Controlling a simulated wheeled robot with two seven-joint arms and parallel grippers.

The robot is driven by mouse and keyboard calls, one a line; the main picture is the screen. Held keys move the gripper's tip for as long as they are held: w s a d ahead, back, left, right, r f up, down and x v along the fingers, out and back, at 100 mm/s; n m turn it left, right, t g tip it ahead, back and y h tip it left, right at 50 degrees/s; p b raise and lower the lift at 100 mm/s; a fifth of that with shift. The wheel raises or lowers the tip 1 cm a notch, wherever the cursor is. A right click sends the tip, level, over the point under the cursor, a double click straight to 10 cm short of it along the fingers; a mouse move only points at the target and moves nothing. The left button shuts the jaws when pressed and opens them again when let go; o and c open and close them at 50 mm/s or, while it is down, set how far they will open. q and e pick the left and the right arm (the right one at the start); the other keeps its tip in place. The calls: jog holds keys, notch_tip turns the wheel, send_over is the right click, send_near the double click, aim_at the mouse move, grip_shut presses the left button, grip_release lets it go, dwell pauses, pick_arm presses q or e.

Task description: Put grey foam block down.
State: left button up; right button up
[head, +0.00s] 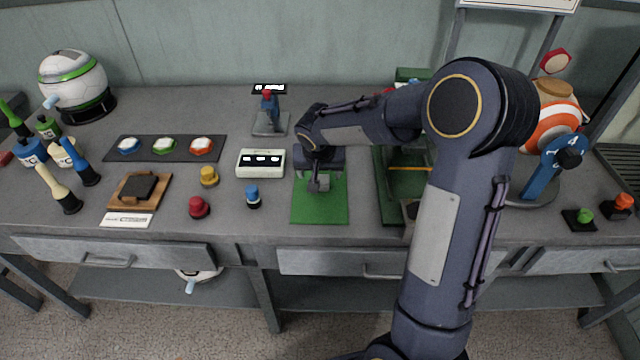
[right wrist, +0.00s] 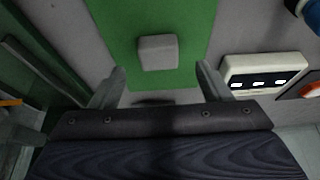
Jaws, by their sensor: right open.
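The grey foam block (right wrist: 158,52) rests on the green mat (right wrist: 188,20) in the right wrist view, just beyond my fingertips. In the head view the green mat (head: 320,212) lies at the front middle of the bench, and the block (head: 320,184) is partly hidden under my gripper. My right gripper (right wrist: 159,82) is open, with its two fingers spread wider than the block and nothing between them. In the head view my right gripper (head: 319,172) is over the back half of the mat. My left gripper is not in view.
A white box with a dark display (head: 261,163) and a blue-topped peg (head: 253,196) stand left of the mat. A green press-like fixture (head: 392,190) stands close on the right, partly hidden by my arm. The mat's front part is bare.

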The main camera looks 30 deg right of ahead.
aim_at(320, 178)
jog(key=x, duration=0.4)
jog(key=shift+f, duration=0.2)
jog(key=shift+s, duration=0.1)
jog(key=shift+c, duration=0.4)
jog(key=c, duration=1)
jog(key=shift+c, duration=0.2)
jog(key=shift+r, duration=0.1)
